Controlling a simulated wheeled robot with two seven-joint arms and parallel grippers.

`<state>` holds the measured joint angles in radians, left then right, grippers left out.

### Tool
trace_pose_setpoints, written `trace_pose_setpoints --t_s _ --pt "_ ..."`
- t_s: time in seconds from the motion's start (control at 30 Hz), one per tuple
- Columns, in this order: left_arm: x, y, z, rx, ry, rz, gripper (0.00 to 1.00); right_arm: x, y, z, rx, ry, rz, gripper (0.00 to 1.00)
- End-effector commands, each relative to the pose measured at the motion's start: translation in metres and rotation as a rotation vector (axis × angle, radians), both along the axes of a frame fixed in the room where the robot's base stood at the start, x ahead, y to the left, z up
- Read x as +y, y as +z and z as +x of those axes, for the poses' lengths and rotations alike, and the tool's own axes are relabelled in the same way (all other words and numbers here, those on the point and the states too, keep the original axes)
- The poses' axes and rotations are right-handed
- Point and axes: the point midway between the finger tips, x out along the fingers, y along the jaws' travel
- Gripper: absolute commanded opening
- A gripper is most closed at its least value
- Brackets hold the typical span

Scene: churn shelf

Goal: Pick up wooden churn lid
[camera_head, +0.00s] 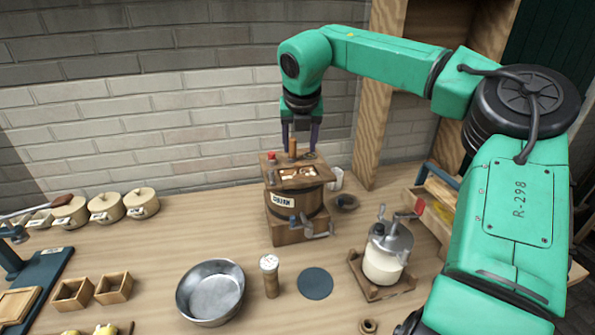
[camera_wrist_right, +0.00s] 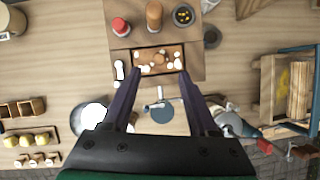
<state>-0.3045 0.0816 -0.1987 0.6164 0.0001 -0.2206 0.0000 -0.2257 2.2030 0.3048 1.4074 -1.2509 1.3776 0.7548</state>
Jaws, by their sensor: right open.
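The wooden churn (camera_head: 296,203) is a banded barrel with a label and a side crank. Its square wooden top (camera_head: 312,183) also shows in the wrist view (camera_wrist_right: 195,45). The top carries a red knob (camera_wrist_right: 120,27), an upright wooden peg (camera_wrist_right: 154,14) and a small dark cup (camera_wrist_right: 183,16). A rectangular opening (camera_wrist_right: 159,59) in it shows white lumps. I cannot tell which part is a separate lid. My right gripper (camera_head: 300,147) is open and empty, pointing down over the churn top. It appears in the wrist view (camera_wrist_right: 160,75). My left gripper is not in view.
A metal bowl (camera_head: 211,292), a shaker (camera_head: 270,276) and a round blue mat (camera_head: 315,283) lie in front. A cranked glass jar (camera_head: 384,262) stands right. Lidded pots (camera_head: 104,207) stand at the left by the brick wall. A wooden post (camera_head: 377,105) rises behind right.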

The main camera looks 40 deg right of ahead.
Motion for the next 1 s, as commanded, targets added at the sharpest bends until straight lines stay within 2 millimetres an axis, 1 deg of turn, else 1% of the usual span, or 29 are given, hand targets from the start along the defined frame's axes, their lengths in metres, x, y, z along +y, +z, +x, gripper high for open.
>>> trace_pose_setpoints --t_s 0.03,0.17,0.3,0.37,0.43,0.63,0.67,0.7,0.77,0.8,1.0 --pt "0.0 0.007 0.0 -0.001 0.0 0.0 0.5 -0.002 -0.005 0.003 0.003 0.0 0.001 0.6" --pt "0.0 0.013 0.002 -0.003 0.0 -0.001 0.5 -0.006 -0.02 0.008 0.002 0.001 0.0 0.6" --pt "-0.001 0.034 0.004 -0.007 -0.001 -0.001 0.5 -0.012 -0.041 0.016 0.007 0.0 0.001 0.6" --pt "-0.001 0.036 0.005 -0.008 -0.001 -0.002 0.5 -0.015 -0.054 0.02 0.005 -0.001 0.0 0.6" --pt "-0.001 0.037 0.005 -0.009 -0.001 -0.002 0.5 -0.017 -0.062 0.023 0.002 -0.002 0.0 0.6" --pt "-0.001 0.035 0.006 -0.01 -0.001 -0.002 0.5 -0.017 -0.066 0.024 -0.002 -0.001 -0.001 0.6" --pt "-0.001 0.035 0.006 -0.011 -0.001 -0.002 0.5 -0.017 -0.065 0.024 -0.002 -0.001 -0.001 0.52" --pt "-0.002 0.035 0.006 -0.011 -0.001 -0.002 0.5 -0.017 -0.065 0.024 -0.002 -0.001 -0.001 0.37" --pt "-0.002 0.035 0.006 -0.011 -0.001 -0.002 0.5 -0.017 -0.065 0.024 -0.002 -0.001 -0.001 0.14" --pt "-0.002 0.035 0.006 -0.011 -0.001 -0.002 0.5 -0.017 -0.065 0.024 -0.002 -0.001 -0.001 0.0" --pt "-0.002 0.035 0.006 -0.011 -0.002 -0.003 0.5 -0.017 -0.065 0.024 -0.002 -0.001 -0.001 0.0"
